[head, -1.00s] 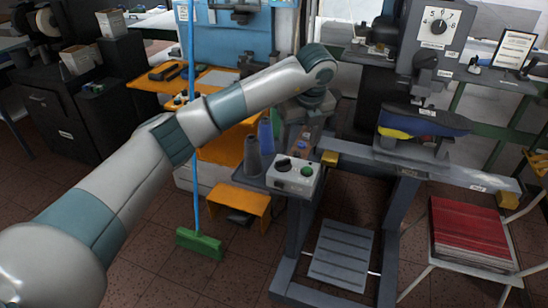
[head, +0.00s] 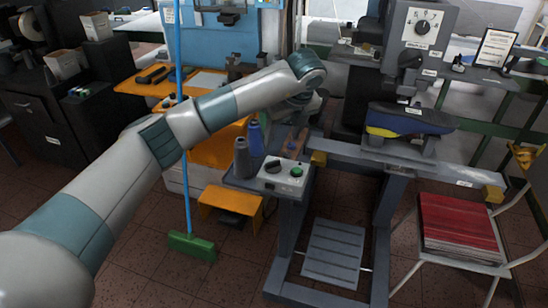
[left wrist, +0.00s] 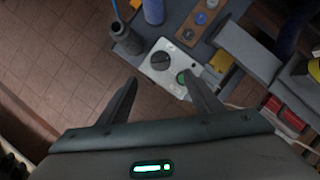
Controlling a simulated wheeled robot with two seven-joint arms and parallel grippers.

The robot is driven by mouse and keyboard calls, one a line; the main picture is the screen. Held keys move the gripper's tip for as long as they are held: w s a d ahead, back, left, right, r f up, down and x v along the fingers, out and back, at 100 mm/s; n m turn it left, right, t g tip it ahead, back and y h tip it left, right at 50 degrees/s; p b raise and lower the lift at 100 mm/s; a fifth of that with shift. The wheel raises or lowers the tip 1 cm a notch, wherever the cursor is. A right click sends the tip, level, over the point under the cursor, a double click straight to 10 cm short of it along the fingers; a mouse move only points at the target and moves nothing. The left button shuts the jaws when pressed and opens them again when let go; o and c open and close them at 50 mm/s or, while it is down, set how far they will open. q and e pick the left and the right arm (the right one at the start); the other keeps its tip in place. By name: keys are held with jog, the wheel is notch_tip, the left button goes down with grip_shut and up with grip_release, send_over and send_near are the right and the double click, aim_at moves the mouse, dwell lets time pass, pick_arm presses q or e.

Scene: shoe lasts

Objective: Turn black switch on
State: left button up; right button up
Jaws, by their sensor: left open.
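A white control box (head: 284,179) sits on the grey shelf of the bench, with a black rotary switch (head: 272,167) and a green button (head: 296,171) on top. In the left wrist view, the black switch (left wrist: 161,61) and green button (left wrist: 184,77) lie ahead of my left gripper (left wrist: 158,82). Its two fingers are apart and empty. The black switch shows between the fingers, with no clear contact. The right fingertip overlaps the box's edge near the green button. In the head view my left arm reaches over from the left, and its fingers are not clearly visible. My right gripper is not in view.
A grey bottle (head: 241,158) and a blue bottle (head: 255,139) stand left of the box. Round buttons (left wrist: 200,18) sit beyond it. A chair with a red stack (head: 458,228) is at the right. A green broom (head: 192,246) stands left.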

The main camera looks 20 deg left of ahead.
aim_at(273, 162)
pick_arm(q)
jog(key=p+x, duration=0.4)
jog(key=x, duration=0.8)
jog(key=shift+f, duration=0.35)
jog(key=shift+p+x, duration=0.3)
jog(key=shift+x, duration=0.5)
jog(key=c, duration=1.1)
